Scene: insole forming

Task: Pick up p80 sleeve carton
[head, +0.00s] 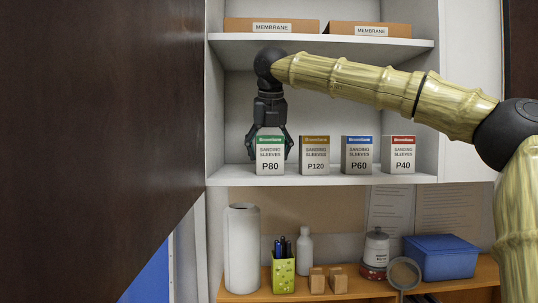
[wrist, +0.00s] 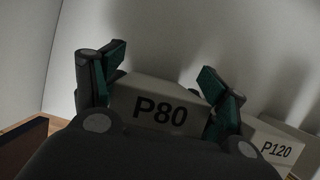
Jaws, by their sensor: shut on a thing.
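The P80 sleeve carton (head: 270,158) is a small upright box with a green top band, at the left of a row on the middle white shelf. It also shows in the wrist view (wrist: 162,108) between the two fingers. My gripper (head: 270,143) comes down from above and is shut on the P80 carton, one finger on each side. In the head view the carton's base appears at shelf level; I cannot tell whether it is lifted.
The P120 carton (head: 315,155) stands close on the right, then the P60 carton (head: 357,155) and the P40 carton (head: 398,155). Membrane boxes (head: 368,29) lie on the upper shelf (head: 330,42). A dark cabinet door (head: 100,120) stands left. The middle shelf (head: 330,179) has bare room at far right.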

